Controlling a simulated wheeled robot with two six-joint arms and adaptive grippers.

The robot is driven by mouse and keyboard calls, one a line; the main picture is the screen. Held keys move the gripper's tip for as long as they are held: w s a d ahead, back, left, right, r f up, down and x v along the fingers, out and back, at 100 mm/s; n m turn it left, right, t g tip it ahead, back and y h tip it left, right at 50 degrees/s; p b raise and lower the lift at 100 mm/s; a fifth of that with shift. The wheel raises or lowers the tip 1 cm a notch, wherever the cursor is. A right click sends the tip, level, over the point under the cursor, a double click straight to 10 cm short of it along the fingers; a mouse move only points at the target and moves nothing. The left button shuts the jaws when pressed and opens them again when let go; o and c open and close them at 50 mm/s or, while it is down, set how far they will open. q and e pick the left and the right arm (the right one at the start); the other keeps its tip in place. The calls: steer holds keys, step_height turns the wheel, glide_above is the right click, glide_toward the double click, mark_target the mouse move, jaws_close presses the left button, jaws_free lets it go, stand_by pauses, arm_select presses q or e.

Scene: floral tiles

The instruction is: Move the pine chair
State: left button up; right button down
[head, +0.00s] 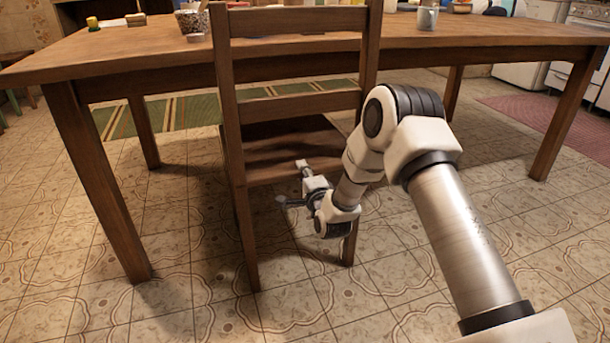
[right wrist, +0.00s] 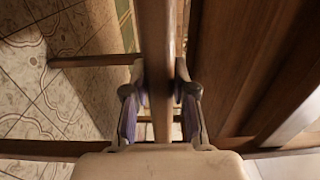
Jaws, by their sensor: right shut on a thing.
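The pine chair (head: 290,106) is brown wood and stands upright, its back facing me, at the near side of the table. Its seat extends under the tabletop. My right gripper (head: 292,181) is low behind the chair, at the rear of the seat. In the right wrist view, the fingers of my right gripper (right wrist: 159,95) are on either side of a wooden bar of the chair (right wrist: 157,50), shut on it. My left gripper is not in view.
The wooden table (head: 140,50) has legs on both sides of the chair. A mug (head: 427,18) and a speckled bowl (head: 192,18) stand on it. A green striped rug (head: 180,113) lies beyond, a red rug (head: 560,125) at right. The tiled floor in front is clear.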

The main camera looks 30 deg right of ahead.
steer(key=shift+w+d+f, duration=0.15)
steer(key=shift+w+f, duration=0.1)
steer(key=shift+w, duration=0.25)
steer(key=shift+s+r, duration=0.15)
steer(key=shift+r, duration=0.05)
steer(key=c, duration=1.2)
jaws_free()
steer(key=o, duration=0.3)
arm_select(q)
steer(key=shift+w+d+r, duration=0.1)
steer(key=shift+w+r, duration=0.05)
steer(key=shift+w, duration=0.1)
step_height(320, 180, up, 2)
steer(key=p, duration=0.2)
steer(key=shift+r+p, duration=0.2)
steer(key=shift+p, duration=0.2)
arm_select(e)
steer(key=v, duration=1.2)
steer(key=shift+r, duration=0.15)
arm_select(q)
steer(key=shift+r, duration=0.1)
